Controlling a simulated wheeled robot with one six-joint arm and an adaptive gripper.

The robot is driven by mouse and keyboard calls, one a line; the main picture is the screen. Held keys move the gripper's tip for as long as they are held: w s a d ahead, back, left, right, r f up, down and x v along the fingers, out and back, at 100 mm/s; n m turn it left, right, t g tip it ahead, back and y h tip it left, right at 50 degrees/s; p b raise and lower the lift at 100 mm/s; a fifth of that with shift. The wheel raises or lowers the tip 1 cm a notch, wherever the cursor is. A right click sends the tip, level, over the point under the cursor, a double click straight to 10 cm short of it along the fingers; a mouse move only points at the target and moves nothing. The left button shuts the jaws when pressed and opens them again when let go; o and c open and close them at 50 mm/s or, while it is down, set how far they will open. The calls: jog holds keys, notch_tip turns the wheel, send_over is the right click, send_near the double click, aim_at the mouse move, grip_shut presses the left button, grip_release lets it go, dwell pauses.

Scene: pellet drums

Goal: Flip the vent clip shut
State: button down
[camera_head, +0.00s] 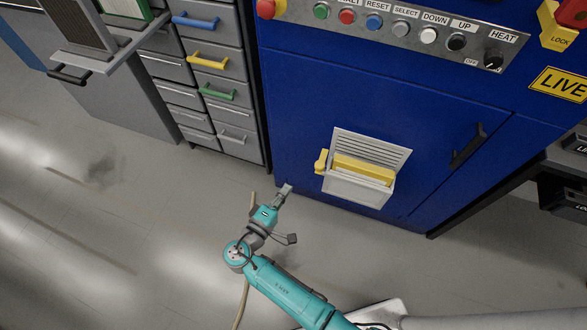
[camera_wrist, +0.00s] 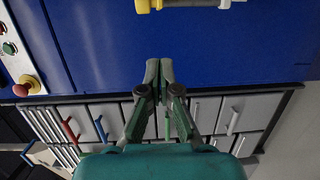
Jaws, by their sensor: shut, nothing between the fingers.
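The vent (camera_head: 372,140) is a pale slatted panel low on the blue cabinet's front, with a yellow slab (camera_head: 362,169) in its tilted-out pale holder. The yellow vent clip (camera_head: 321,161) stands up at the vent's left edge, beside the slab and clear of it. My gripper (camera_head: 284,190) is shut and empty, left of the clip and lower in the picture, apart from it. In the wrist view my shut fingertips (camera_wrist: 158,66) are in front of the blue cabinet face. A yellow piece (camera_wrist: 143,5), probably the clip, is cut off at the top edge.
The blue cabinet (camera_head: 290,100) has a black handle (camera_head: 468,145) right of the vent and a button panel (camera_head: 390,28) above. Grey drawers (camera_head: 215,95) with coloured handles stand to its left. The floor before the cabinet is mostly clear; a thin hose lies near my arm.

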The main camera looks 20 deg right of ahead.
jog(key=a, duration=0.1)
jog(key=r, duration=0.1)
jog(key=a, duration=0.1)
jog(key=shift+w+a+r+h, duration=0.3)
jog(key=shift+r, duration=0.05)
send_near(322, 159)
jog(key=shift+w+d+r, duration=0.2)
jog(key=shift+w+r, duration=0.1)
jog(key=shift+w, duration=0.3)
jog(key=shift+w+d+r, duration=0.25)
jog(key=shift+w+r, duration=0.05)
jog(key=shift+w, duration=0.3)
jog(key=shift+w+d+r, duration=0.2)
jog(key=shift+w+r, duration=0.15)
jog(key=shift+w, duration=0.25)
jog(key=shift+s+d+t, duration=0.1)
jog(key=shift+t, duration=0.2)
